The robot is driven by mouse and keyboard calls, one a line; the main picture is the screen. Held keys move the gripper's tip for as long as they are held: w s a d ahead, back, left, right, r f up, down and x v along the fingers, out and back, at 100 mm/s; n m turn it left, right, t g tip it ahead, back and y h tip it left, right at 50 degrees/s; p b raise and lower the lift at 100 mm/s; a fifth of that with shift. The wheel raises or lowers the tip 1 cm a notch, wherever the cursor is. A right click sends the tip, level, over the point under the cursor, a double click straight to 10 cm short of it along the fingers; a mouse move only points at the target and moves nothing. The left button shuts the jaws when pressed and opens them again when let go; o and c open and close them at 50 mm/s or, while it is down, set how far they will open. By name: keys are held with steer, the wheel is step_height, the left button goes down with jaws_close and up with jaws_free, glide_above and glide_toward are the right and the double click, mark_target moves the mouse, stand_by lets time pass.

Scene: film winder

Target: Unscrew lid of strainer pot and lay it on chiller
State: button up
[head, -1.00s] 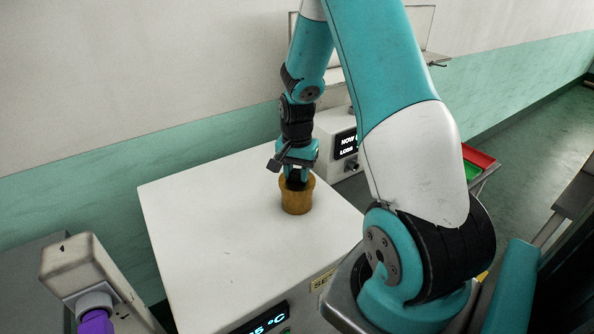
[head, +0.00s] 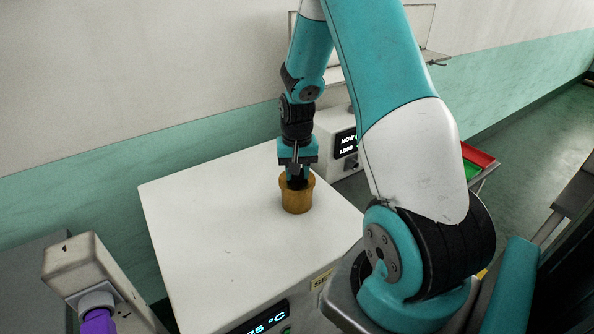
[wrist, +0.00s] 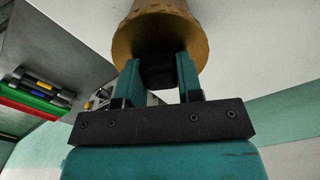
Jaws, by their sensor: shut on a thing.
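The strainer pot (head: 297,200), a brownish-yellow tapered pot, stands upright on the white top of the chiller (head: 215,235), a box with a lit °C display. My gripper (head: 297,180) points down over the pot. In the wrist view, my gripper's two teal fingers (wrist: 158,72) are shut on the black knob of the lid (wrist: 158,71). The pot (wrist: 165,18) is close beyond the fingertips. The lid appears seated on the pot; whether its thread is loose cannot be seen.
A white device (head: 335,140) with a dark display stands behind the chiller at the right. A grey machine with a purple part (head: 98,320) is at the lower left. Red and green trays (head: 476,160) lie at the right. The chiller top left of the pot is clear.

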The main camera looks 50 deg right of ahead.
steer(key=n, duration=0.3)
steer(key=shift+r+n, duration=0.1)
steer(key=shift+n, duration=0.9)
steer(key=shift+n+p, duration=0.3)
steer(key=shift+n, duration=0.9)
steer(key=n, duration=0.2)
steer(key=shift+n, duration=1)
